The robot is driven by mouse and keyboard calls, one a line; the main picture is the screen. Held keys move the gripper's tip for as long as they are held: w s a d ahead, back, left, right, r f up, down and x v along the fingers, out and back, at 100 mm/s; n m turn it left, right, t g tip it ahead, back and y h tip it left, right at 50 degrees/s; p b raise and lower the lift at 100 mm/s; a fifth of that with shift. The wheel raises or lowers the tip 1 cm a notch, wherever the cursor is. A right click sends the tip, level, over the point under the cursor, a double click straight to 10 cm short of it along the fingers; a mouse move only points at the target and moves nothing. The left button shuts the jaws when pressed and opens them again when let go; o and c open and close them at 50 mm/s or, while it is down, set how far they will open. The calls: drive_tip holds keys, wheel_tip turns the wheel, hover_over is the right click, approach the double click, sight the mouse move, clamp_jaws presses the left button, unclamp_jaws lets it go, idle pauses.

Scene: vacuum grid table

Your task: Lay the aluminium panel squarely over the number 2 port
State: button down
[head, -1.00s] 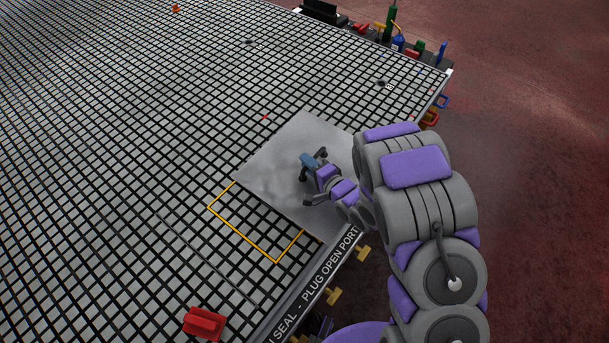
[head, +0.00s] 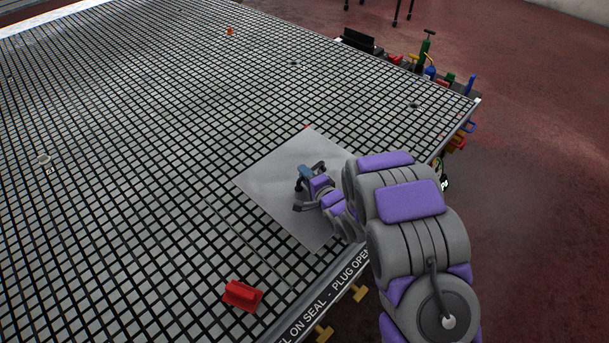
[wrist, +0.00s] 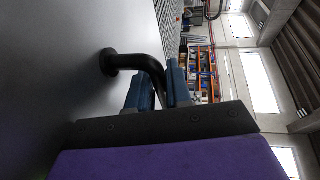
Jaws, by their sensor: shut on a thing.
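The aluminium panel (head: 268,185) is a flat grey sheet lying over the grid table near its right edge in the head view. It also fills the left of the wrist view (wrist: 60,60). My gripper (head: 304,180) is over the panel's middle. In the wrist view its blue fingers (wrist: 158,88) are shut on the panel's black bent handle (wrist: 148,62). No port opening or number 2 shows, and no yellow outline is visible around the panel. Whether the panel touches the grid I cannot tell.
The black-lined grid table (head: 150,150) is mostly clear left of the panel. A red block (head: 242,295) sits near the front edge. Tools and bottles (head: 430,65) line the far right edge. Lettering runs along the front edge.

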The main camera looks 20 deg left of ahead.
sight(304, 189)
drive_tip(key=shift+a+r, duration=0.1)
drive_tip(key=shift+a, duration=0.05)
drive_tip(key=shift+a+p, duration=0.3)
drive_tip(key=shift+p, duration=0.35)
wheel_tip(304, 189, down, 3)
drive_tip(key=shift+d+r, duration=0.1)
drive_tip(key=shift+d+f, duration=0.2)
drive_tip(key=shift+f, duration=0.95)
drive_tip(key=shift+a+f, duration=0.25)
drive_tip(key=shift+f, duration=1)
drive_tip(key=shift+d+f, duration=0.1)
drive_tip(key=shift+p, duration=0.3)
drive_tip(key=shift+f, duration=0.6)
